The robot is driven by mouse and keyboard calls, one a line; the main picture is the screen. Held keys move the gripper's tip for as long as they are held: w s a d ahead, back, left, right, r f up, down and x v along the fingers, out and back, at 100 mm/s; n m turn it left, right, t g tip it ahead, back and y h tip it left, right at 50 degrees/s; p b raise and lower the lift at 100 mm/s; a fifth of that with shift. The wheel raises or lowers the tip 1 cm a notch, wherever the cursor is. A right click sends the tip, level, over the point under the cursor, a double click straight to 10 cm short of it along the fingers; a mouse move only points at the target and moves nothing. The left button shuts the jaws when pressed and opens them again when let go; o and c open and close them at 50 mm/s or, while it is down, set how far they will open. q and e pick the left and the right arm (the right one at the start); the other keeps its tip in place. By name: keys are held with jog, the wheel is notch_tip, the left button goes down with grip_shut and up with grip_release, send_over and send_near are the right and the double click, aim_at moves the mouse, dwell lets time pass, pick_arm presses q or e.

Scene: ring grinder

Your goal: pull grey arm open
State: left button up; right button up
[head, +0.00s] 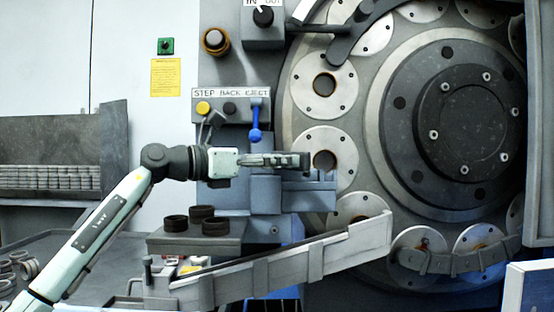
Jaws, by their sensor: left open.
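A long grey arm (310,260) made of flat segments slants across the lower middle, from a block at its lower left up to the wheel face on the right. A darker curved grey arm (352,38) reaches across the top of the ring wheel. My left gripper (303,160) comes in from the left and points right, in front of the ring wheel (345,90). It is open, with nothing seen between its fingers. It is above the long grey arm and apart from it. My right gripper is not in view.
A blue lever (255,125) hangs from the button panel (215,108) just above my left gripper. Dark rings (201,212) stand on a small grey platform (165,240) below my arm. A grey block fixture (280,195) sits under the gripper. Stacked rings (50,178) fill a shelf at left.

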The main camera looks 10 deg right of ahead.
pick_arm(q)
jog(key=shift+c, duration=0.5)
grip_shut()
jog(key=shift+w+a, duration=0.1)
